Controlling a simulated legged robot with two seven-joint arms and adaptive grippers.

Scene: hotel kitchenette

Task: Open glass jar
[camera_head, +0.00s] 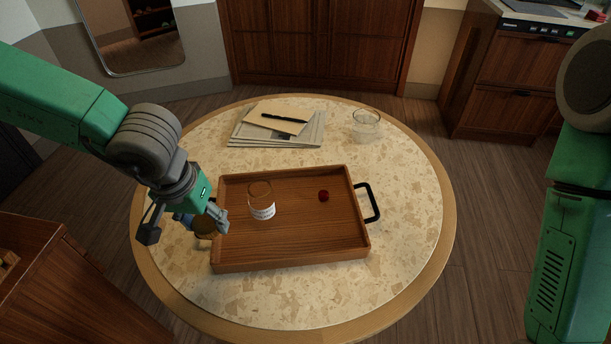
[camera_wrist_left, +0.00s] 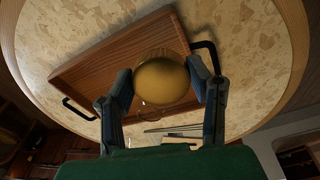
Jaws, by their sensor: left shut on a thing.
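A clear glass jar (camera_head: 261,208) with a white label stands upright in the left half of the wooden tray (camera_head: 292,261). Its top shows no lid on it. My left gripper (camera_head: 212,224) is at the tray's left edge, left of the jar and apart from it. It is shut on a round gold-brown lid (camera_head: 205,229). In the left wrist view the lid (camera_wrist_left: 162,82) sits between both fingers and hides most of what lies behind it. My right arm shows at the right edge, but its gripper is out of view.
The tray's black handle (camera_head: 370,203) sticks out to the right. A clear drinking glass (camera_head: 366,125) stands behind. A newspaper (camera_head: 300,134), an envelope and a pen (camera_head: 283,118) lie at the back. The round table's right and front are clear.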

